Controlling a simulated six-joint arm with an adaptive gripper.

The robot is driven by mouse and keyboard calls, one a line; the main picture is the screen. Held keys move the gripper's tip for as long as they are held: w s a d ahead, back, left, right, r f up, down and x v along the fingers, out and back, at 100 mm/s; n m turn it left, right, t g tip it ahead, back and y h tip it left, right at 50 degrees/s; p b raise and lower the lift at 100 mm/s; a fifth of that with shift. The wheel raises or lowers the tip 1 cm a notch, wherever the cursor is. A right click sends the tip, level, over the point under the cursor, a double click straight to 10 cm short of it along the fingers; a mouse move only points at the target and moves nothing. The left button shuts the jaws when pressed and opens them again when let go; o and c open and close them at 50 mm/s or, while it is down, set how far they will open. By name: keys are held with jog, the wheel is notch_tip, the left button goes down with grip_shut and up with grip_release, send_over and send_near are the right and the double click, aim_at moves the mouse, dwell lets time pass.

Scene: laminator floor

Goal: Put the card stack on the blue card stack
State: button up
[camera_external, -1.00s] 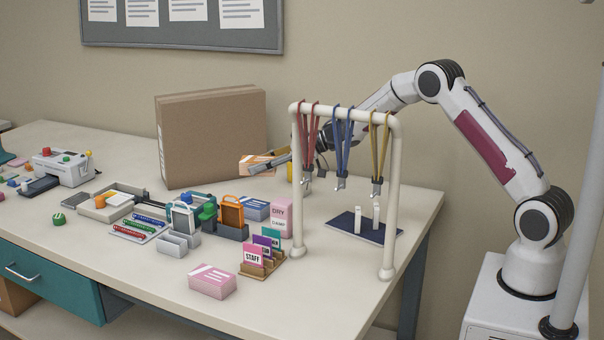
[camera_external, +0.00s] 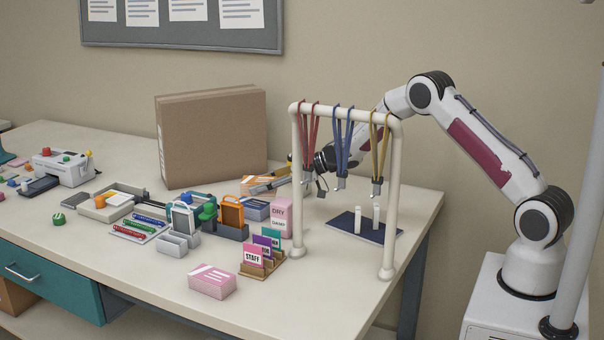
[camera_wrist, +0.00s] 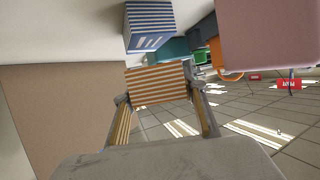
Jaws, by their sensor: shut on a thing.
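My gripper (camera_external: 272,184) is shut on an orange-and-white striped card stack (camera_external: 255,188), which also shows between the fingertips in the wrist view (camera_wrist: 158,83). The blue card stack (camera_external: 257,210) sits on the table just below it in the external picture. In the wrist view the blue card stack (camera_wrist: 150,22) lies beyond the held stack, up and slightly left, with a visible gap between them. The external view partly hides the blue stack's right side and does not show the height of the held stack clearly.
A pink box (camera_external: 281,218) stands close right of the blue stack. An orange holder (camera_external: 231,212) is at its left. A big cardboard box (camera_external: 212,140) stands behind. The lanyard rack (camera_external: 394,200) stands in front of my arm. A pink card stack (camera_external: 212,281) lies near the front edge.

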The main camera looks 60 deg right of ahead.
aim_at(262, 205)
jog(key=shift+f, duration=1.8)
jog(key=shift+f, duration=0.15)
jog(key=o, duration=1)
jog(key=shift+o, duration=0.2)
jog(key=shift+v, duration=0.85)
jog(key=v, duration=1)
jog(key=shift+s, duration=0.15)
jog(key=shift+d, duration=0.1)
